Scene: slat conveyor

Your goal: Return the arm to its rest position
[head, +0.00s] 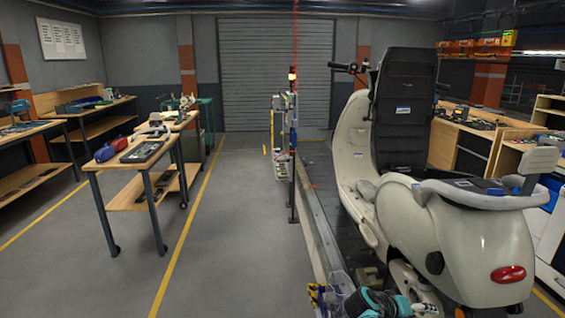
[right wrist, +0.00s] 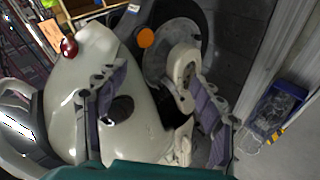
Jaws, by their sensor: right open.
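My right gripper (head: 412,306) is at the bottom of the head view, low beside the scooter, with part of it cut off by the frame edge. In the right wrist view its two grey-purple fingers (right wrist: 152,65) are spread apart with nothing held between them. The cream scooter (head: 470,235) stands on the conveyor, and its cream body (right wrist: 85,95) shows behind the fingers in the right wrist view. I cannot tell whether the gripper touches the scooter. My left gripper is in neither view.
A blue bin (head: 341,282) sits by the conveyor edge, left of my right gripper; it also shows in the right wrist view (right wrist: 272,108). A wooden cart (head: 140,160) stands left. Workbenches (head: 470,130) are behind the scooter. The grey floor (head: 230,240) between cart and conveyor is clear.

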